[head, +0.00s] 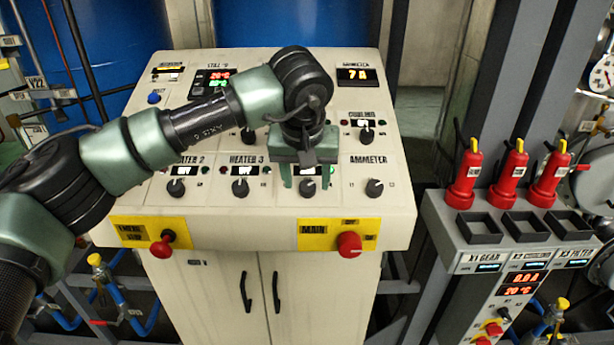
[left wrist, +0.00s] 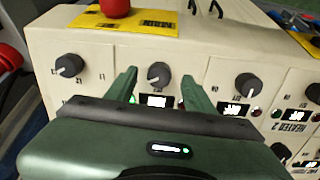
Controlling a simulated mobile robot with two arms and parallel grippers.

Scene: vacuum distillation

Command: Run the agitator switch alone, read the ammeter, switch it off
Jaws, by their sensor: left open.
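My left gripper (head: 307,183) is open over the front row of the sloped control panel (head: 225,205). Its fingers stand on either side of a black rotary knob (head: 307,188), apart from it. The left wrist view shows this knob (left wrist: 158,75) between the two fingers (left wrist: 156,88), with a small lit display and a green light beside it. Its name label is hidden behind my gripper. The ammeter knob (head: 374,188) is just to the right. My right gripper is not in view.
The HEATER 3 knob (head: 240,187) and HEATER 2 knob (head: 177,187) sit left of my gripper. Red knobs (head: 349,245) (head: 162,248) project from the front edge. Red-handled plugs (head: 464,178) stand on a grey stand at right.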

